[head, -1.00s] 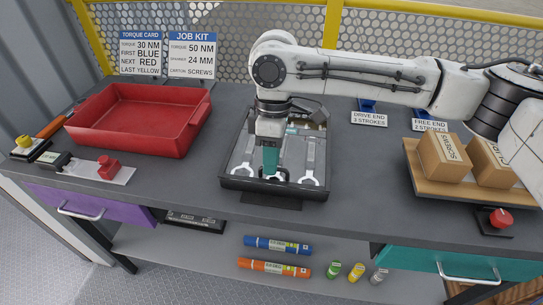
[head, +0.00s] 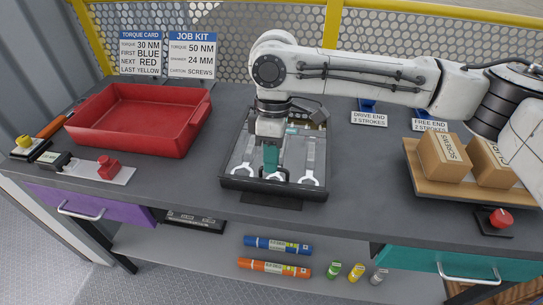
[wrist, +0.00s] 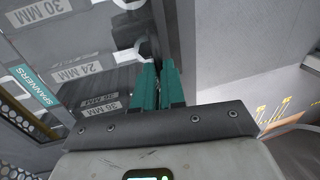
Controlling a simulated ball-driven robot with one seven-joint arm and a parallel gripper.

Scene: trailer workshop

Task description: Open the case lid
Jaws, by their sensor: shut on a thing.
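The case (head: 270,187) is a shallow black-framed box on the bench, in front of my arm. Its lid looks clear and lies flat over the case; spanners show through it in the head view. In the wrist view, size labels and a SPANNERS tag show in the case (wrist: 92,70). My gripper (head: 271,168) points down over the front middle of the case. Its teal fingers (wrist: 158,84) are close together at the lid's front edge, shut on the lid. The exact gripped part is hidden between the fingers.
A red tray (head: 130,142) stands left of the case. A wooden board (head: 425,184) with cartons and a red button (head: 501,218) are at the right. Signs stand behind.

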